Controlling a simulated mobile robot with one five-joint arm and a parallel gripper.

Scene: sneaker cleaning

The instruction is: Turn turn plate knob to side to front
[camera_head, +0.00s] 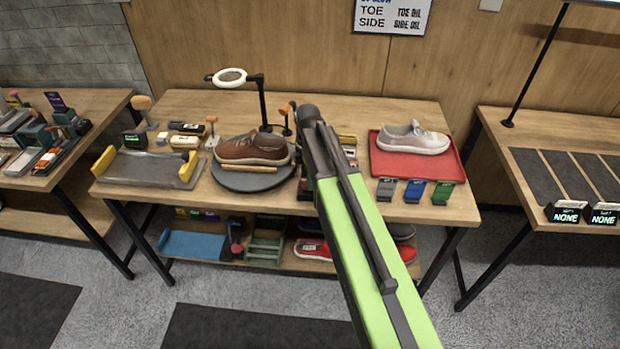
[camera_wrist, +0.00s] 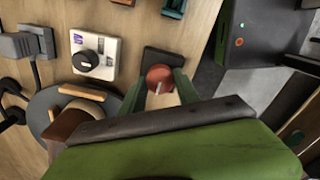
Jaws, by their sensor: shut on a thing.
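The turn plate (camera_head: 253,182) is a dark round disc on the middle table with a brown sneaker (camera_head: 253,150) on it. In the wrist view the plate (camera_wrist: 45,103) lies at the left, its sneaker partly hidden by my wrist. The turn plate knob (camera_wrist: 159,74) is round and red with a pale line, on a dark base beside the plate. My gripper (camera_wrist: 160,86) is shut on this knob, a green finger at each side. In the head view my arm hides the gripper and the knob.
A white box with a black dial (camera_wrist: 95,58) stands near the knob. A lamp with a white ring (camera_head: 230,77) rises behind the plate. A red tray (camera_head: 385,167) with a white sneaker (camera_head: 412,138) lies right of my arm.

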